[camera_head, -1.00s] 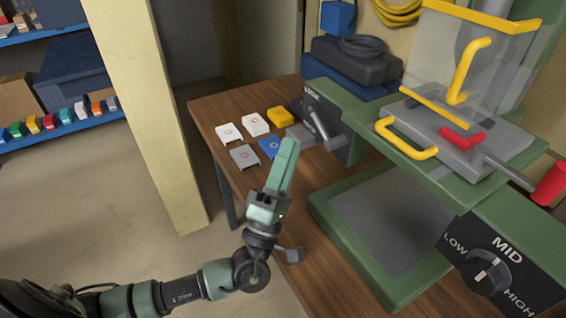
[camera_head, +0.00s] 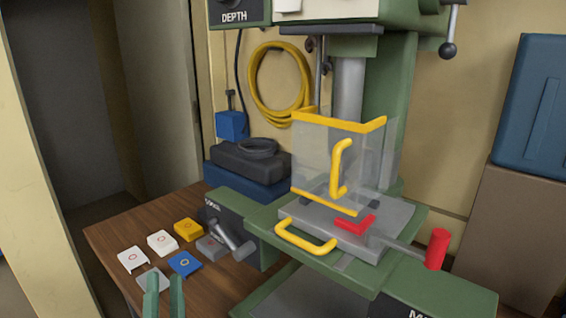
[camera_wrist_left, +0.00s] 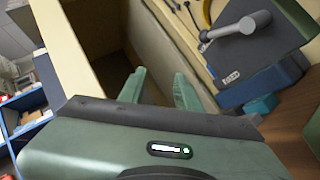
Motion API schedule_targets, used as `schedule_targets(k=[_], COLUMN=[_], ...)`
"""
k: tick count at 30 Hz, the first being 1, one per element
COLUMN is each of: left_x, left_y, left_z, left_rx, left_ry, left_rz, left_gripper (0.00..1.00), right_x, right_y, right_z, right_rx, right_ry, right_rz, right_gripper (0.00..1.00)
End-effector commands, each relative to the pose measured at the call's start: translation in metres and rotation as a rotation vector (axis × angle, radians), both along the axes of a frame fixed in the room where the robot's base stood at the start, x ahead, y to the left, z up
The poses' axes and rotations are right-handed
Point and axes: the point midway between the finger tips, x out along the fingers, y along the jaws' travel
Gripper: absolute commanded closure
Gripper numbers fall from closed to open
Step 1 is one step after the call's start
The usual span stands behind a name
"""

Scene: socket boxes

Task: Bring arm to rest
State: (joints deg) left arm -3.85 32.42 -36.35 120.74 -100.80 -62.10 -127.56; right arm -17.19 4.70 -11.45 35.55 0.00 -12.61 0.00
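My left gripper (camera_head: 164,290) shows at the bottom edge of the head view, with its two green fingers pointing up and apart. It is open and nothing shows between its fingers; the left wrist view shows the same gap between the fingers (camera_wrist_left: 158,90). In the head view the fingertips overlap a grey socket box (camera_head: 152,279) at the table's front; I cannot tell if they touch. The rest of my left arm is out of the head view. My right gripper is in neither view.
On the wooden table (camera_head: 112,235) lie white boxes (camera_head: 132,259) (camera_head: 162,243), a yellow box (camera_head: 188,230), a blue box (camera_head: 185,264) and another grey box (camera_head: 210,247). A green drill press (camera_head: 385,90) with a clear guard (camera_head: 315,160) and red-tipped handle (camera_head: 436,250) stands right.

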Motion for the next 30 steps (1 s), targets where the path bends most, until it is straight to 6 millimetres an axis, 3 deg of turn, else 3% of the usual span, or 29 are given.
schedule_targets(k=[4, 9, 12, 15, 18, 23, 24, 30], left_x=[-0.007, -0.041, -0.072, -0.103, -0.130, -0.165, -0.172, -0.207], left_y=[0.052, 0.079, 0.074, 0.059, 0.042, 0.014, 0.007, -0.027], left_z=[-0.060, -0.147, -0.196, -0.231, -0.253, -0.271, -0.274, -0.279], left_rx=[-0.756, -1.615, -2.072, -2.422, -2.652, -2.864, 2.815, 2.367], left_ry=[0.050, -0.065, -0.223, -0.421, -0.618, -0.915, 0.961, 1.086], left_rz=[-0.060, 0.025, 0.164, 0.343, 0.524, 0.811, -0.857, -1.001], left_gripper=[0.67, 0.67, 0.67, 0.67, 0.67, 0.67, 0.67, 0.67], right_x=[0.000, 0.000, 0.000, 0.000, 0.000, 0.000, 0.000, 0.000], right_y=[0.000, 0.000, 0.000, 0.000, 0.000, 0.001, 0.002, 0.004], right_z=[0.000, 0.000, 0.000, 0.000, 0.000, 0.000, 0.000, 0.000], right_rx=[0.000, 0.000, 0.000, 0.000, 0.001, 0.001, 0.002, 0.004], right_ry=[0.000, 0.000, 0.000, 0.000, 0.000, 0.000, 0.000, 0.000], right_rz=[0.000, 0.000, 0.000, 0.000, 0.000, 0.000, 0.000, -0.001], right_gripper=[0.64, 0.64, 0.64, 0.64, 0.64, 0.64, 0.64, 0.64])
